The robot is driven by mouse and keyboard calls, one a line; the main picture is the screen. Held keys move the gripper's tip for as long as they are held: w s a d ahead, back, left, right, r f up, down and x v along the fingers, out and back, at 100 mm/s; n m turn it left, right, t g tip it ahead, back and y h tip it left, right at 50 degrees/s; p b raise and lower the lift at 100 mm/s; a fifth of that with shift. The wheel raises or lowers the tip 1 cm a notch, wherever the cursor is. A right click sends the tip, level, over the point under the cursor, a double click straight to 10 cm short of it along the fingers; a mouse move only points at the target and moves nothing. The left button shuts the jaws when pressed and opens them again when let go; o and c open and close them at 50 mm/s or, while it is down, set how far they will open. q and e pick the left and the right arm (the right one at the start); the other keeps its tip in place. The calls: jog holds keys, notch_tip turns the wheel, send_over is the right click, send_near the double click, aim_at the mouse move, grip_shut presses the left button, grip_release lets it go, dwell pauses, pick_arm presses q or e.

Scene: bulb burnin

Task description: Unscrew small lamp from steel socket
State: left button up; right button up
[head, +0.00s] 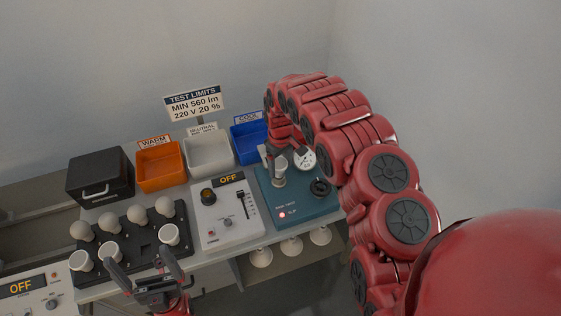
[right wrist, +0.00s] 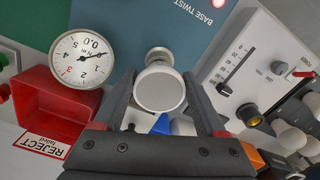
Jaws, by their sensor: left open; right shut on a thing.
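My right gripper (right wrist: 160,100) is shut on the small lamp (right wrist: 160,90), a white flat-faced bulb between its two fingers. The steel socket (right wrist: 157,56) shows just behind the lamp in the right wrist view, on the teal base twist device (head: 305,207). In the head view the lamp (head: 279,164) is upright at the device's back left, partly covered by my gripper. I cannot tell whether its thread is still engaged. A round dial gauge (right wrist: 82,60) stands beside it. My left gripper (head: 142,262) is open and empty near the black bulb tray's front edge.
The black tray (head: 143,238) holds several white bulbs. Orange (head: 160,168), white (head: 210,158) and blue (head: 247,141) bins stand at the back, beside a black box (head: 100,177). A white tester (head: 226,213) reads OFF. A red reject bin (right wrist: 62,110) is near the gauge.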

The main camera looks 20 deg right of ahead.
jog(key=n, duration=0.1)
jog(key=n+p, duration=0.2)
jog(key=n, duration=0.1)
jog(key=shift+w+a+r, duration=0.1)
jog(key=shift+w+r, duration=0.2)
jog(key=shift+r, duration=0.1)
jog(key=n+p, duration=0.1)
jog(key=n, duration=0.3)
jog(key=shift+w+f, duration=0.1)
jog(key=shift+f, duration=0.05)
jog(key=shift+w+f+n, duration=0.1)
jog(key=shift+n, duration=2)
jog(key=shift+w+n+b, duration=0.15)
jog(key=shift+n+b, duration=0.15)
jog(key=shift+n, duration=1.2)
jog(key=o, duration=1.2)
jog(key=shift+o, duration=0.2)
jog(key=shift+f, duration=0.1)
